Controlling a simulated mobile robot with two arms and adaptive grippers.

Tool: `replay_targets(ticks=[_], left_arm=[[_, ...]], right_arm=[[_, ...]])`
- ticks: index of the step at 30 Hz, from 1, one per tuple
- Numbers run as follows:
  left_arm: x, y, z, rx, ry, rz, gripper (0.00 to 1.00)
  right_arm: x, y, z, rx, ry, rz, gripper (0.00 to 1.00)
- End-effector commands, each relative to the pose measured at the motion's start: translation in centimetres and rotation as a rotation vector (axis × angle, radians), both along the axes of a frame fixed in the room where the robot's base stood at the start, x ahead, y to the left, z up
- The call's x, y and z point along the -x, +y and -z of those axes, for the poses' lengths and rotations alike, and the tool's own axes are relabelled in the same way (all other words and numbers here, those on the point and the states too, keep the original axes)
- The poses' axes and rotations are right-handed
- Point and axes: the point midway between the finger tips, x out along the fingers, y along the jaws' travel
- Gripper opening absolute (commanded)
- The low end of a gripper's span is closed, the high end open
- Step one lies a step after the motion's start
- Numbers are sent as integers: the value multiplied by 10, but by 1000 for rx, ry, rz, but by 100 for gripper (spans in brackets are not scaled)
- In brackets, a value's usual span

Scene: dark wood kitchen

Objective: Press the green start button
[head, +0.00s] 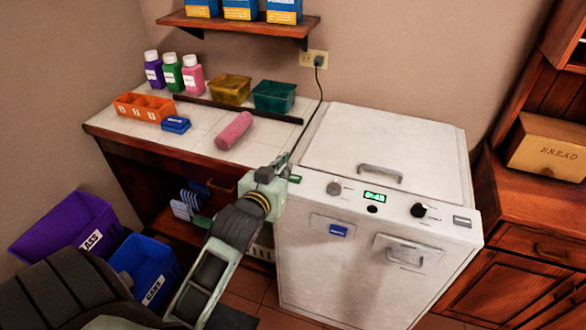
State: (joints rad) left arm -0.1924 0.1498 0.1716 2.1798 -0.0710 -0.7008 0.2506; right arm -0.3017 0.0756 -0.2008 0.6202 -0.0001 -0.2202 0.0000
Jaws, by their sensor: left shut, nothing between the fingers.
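The white washing machine (390,150) stands in the middle right with a control panel along its front top edge. A small green button (295,179) shows at the left end of this panel. My left gripper (284,161) reaches up from the lower left to the panel's left end. Its fingers are shut and empty, close beside and behind the green button in the picture. I cannot tell whether they touch the machine. The green lit display (375,197) sits further right on the panel. My right gripper is not in view.
A grey knob (334,188) and a black knob (418,210) sit on the panel. The lid handle (380,173) rises behind. A tiled counter (205,150) left of the machine holds bottles, bins and a pink roll (234,131). A power cord (318,100) hangs behind my gripper.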

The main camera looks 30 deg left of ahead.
Motion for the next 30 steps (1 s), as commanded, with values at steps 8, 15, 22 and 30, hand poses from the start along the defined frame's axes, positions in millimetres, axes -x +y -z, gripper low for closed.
replay_targets(ticks=[8, 15, 22, 30], left_arm=[[-52, 13, 11, 0, 1, -1, 0], [-60, 15, 43, 0, 4, -1, 0], [-59, 14, 55, -1, 1, -1, 0], [-59, 14, 56, -1, 1, -1, 0]], right_arm=[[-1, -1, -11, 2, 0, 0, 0], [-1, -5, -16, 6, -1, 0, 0], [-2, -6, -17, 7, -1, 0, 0], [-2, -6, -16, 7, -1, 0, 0]])
